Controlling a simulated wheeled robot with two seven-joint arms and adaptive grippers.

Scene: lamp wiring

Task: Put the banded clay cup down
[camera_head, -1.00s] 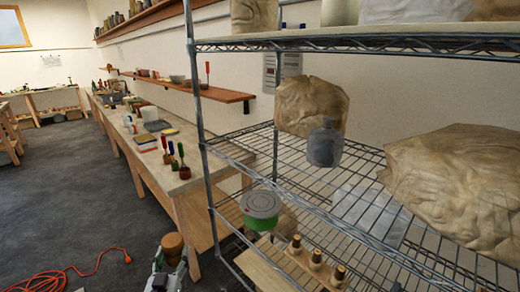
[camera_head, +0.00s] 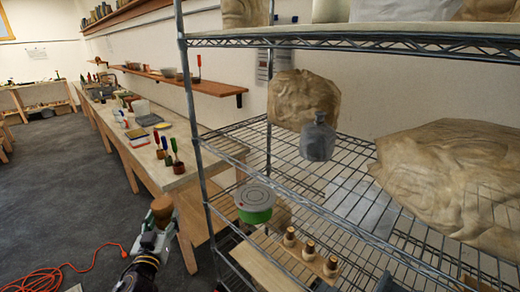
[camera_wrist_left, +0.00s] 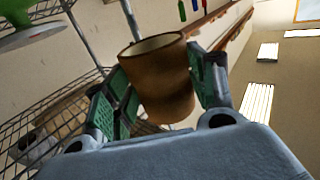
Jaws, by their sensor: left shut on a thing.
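The banded clay cup (camera_wrist_left: 160,85) is brown with a darker band and an open rim, and the left wrist view shows it between the green-padded fingers of my left gripper (camera_wrist_left: 155,95). The gripper is shut on the cup's sides. In the head view, the cup (camera_head: 162,206) is at the lower left, held by my left gripper (camera_head: 157,226) in the air. The cup is in front of the long workbench (camera_head: 150,160) and left of the wire shelf's post, apart from both. My right gripper is not in view.
The wire shelving (camera_head: 196,120) fills the right, holding a grey bottle (camera_head: 318,138), crumpled tan pieces (camera_head: 435,175) and a green-sided round turntable (camera_head: 255,202). Several tools in small pots (camera_head: 172,160) stand on the bench's near end. An orange cable (camera_head: 60,272) lies on the floor.

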